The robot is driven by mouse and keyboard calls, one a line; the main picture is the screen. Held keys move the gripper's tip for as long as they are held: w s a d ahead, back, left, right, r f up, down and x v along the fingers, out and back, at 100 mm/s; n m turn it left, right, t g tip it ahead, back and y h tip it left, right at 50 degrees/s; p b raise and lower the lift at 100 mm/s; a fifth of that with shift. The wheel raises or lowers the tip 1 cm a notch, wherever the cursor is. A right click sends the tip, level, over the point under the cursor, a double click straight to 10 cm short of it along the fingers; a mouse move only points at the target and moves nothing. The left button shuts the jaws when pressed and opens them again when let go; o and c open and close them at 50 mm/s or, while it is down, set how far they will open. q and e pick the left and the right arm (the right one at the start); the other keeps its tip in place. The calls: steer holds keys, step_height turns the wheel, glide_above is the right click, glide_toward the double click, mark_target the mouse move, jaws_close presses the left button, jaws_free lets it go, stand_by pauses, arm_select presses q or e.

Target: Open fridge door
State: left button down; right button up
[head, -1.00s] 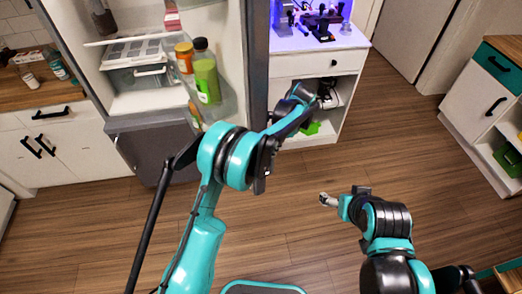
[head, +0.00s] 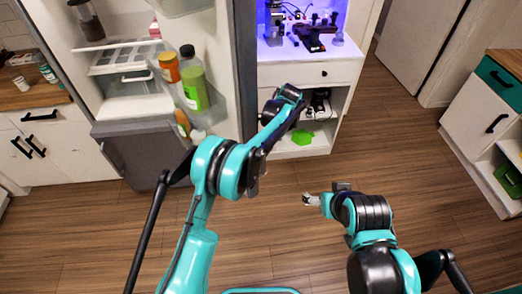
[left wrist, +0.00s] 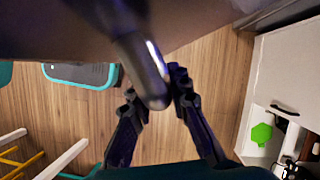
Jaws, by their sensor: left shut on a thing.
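The fridge door (head: 245,70) stands open in the head view, its inner side with bottles facing the fridge interior (head: 125,100). In the left wrist view a dark metallic handle bar (left wrist: 150,75) runs down between the fingers of my left gripper (left wrist: 157,98), which is shut on it. In the head view my left wrist is at the outer side of the door; the fingers there are hard to make out. My right gripper (head: 308,199) hangs over the floor away from the door, too small to tell open or shut.
A white cabinet (head: 325,73) with a coffee machine on top stands just right of the door. A green thing (head: 302,137) lies on its lower shelf. A green-drawered cabinet (head: 475,130) is at the far right. Wooden floor (head: 400,160) between is clear.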

arm_select(q)
steer(key=shift+s+d+f, duration=0.1)
steer(key=shift+d, duration=0.1)
steer(key=c, duration=1.4)
jaws_free()
steer(key=v, duration=1.2)
steer(key=shift+s, duration=0.1)
